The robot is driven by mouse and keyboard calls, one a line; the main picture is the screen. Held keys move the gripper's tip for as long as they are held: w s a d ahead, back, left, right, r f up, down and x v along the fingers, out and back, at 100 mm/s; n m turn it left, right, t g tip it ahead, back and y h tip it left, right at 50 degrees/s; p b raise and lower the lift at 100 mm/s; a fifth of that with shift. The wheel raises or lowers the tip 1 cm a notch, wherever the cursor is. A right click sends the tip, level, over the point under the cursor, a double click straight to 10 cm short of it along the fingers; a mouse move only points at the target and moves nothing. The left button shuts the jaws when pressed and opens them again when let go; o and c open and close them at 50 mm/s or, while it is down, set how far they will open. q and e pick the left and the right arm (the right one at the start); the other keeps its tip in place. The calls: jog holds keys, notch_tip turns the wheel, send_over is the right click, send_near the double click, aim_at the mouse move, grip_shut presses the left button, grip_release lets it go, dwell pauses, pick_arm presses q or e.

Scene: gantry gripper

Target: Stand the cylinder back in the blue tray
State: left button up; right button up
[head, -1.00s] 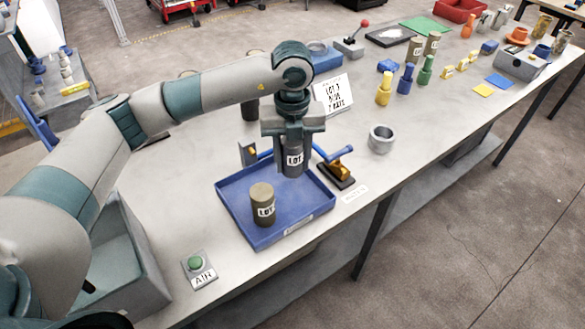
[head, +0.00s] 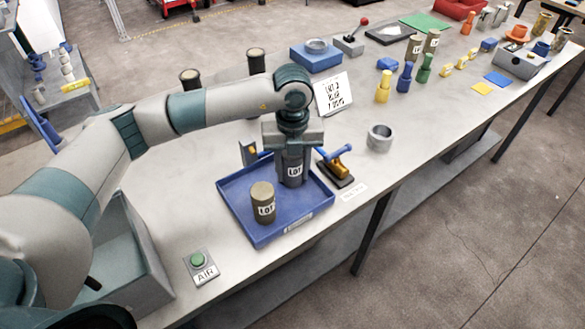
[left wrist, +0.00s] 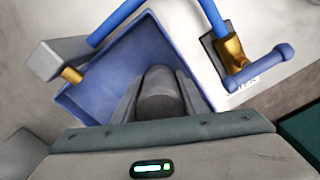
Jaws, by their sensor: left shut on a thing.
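My left gripper (head: 290,158) points straight down over the back right part of the blue tray (head: 258,240). It is shut on a dark grey cylinder (head: 293,174) with a white LOT label, held upright. The cylinder's lower end is within the tray's outline; whether it touches the floor I cannot tell. The left wrist view shows the cylinder's dark round top (left wrist: 160,92) between the fingers, with the blue tray (left wrist: 88,92) around it. A second, olive-topped cylinder (head: 263,205) with a LOT label stands upright in the tray's front left. My right gripper is not in view.
A grey ring (head: 380,137) and a lettered sign (head: 333,95) are farther off. A green AIR button (head: 198,260) sits at the front left. The tray's front middle is bare.

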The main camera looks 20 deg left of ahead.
pick_arm(q)
jog(key=shift+f, duration=0.15)
jog(key=o, duration=1.1)
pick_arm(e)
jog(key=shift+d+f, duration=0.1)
pick_arm(q)
jog(key=shift+o, duration=0.2)
jog(key=shift+r, duration=0.2)
jog(key=shift+r, duration=0.1)
notch_tip(320, 180, up, 6)
jog(key=shift+r+b, duration=0.1)
jog(key=shift+b, duration=0.85)
notch_tip(320, 180, up, 4)
jog(key=shift+b, duration=0.45)
jog(key=shift+r, duration=0.8)
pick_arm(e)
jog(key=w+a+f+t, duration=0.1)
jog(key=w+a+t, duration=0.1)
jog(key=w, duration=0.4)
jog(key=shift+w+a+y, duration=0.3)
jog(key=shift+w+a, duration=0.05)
